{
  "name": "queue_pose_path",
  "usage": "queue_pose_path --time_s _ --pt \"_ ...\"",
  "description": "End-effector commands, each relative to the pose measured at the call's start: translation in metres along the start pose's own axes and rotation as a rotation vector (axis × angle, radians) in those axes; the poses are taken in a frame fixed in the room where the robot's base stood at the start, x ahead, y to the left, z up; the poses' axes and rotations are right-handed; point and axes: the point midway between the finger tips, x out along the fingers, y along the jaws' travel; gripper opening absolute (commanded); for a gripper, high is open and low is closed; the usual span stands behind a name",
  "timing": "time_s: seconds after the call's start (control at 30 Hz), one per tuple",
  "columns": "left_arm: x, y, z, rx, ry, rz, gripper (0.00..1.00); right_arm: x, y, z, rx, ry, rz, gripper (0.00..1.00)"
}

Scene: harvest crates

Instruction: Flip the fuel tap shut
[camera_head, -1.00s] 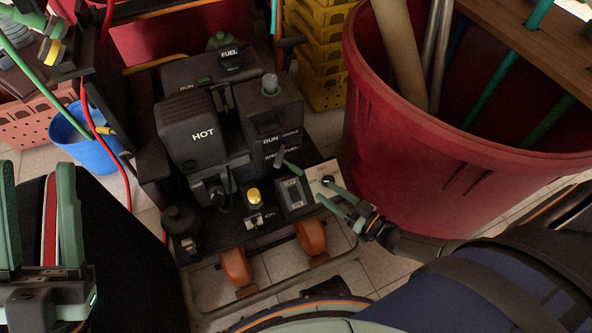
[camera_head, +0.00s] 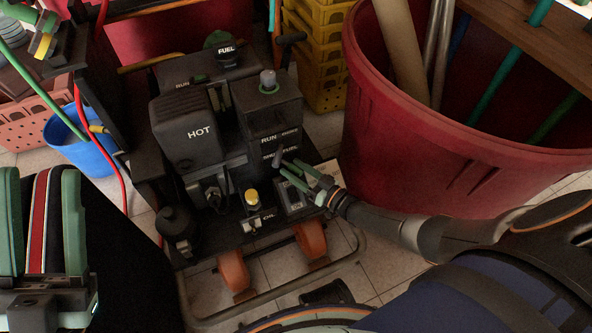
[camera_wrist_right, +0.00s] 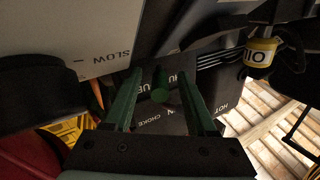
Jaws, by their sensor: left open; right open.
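The fuel tap is a small grey lever (camera_head: 278,157) on the front of the black engine, beside the SHUT and FUEL lettering. Its exact angle is too small to tell. My right gripper (camera_head: 284,168) is open, its green fingertips close beside the lever at its lower right. In the right wrist view, the open fingers (camera_wrist_right: 161,72) point at the lettered panel, with a green round end (camera_wrist_right: 160,95) between them; I cannot tell whether they touch it. My left gripper (camera_head: 42,172) is open at the lower left, far from the tap.
The engine (camera_head: 188,130) stands on a tubular frame with orange wheels (camera_head: 310,240). A yellow-capped oil filler (camera_head: 252,197) is just below the tap. A large red bin (camera_head: 400,130) stands close on the right. A blue bucket (camera_head: 88,152) and yellow crates (camera_head: 318,60) stand around.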

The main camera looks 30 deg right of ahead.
Motion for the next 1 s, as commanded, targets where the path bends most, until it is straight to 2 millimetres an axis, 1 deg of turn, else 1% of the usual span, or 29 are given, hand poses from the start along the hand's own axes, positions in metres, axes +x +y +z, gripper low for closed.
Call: queue_pose_path --time_s 0.1,0.6,1.0 --pt "0.0001 0.0 -0.0001 -0.001 -0.001 0.0 0.5 -0.0002 -0.0002 0.0 0.0 0.0 0.0 0.57" --pt "0.0002 0.0 0.0 -0.002 -0.001 -0.002 0.5 -0.0006 -0.0004 0.0001 0.0 0.0 -0.001 0.01" --pt "0.0018 -0.001 -0.0014 -0.004 -0.001 -0.005 0.5 -0.0002 -0.0028 -0.0003 0.002 0.005 0.014 0.0"
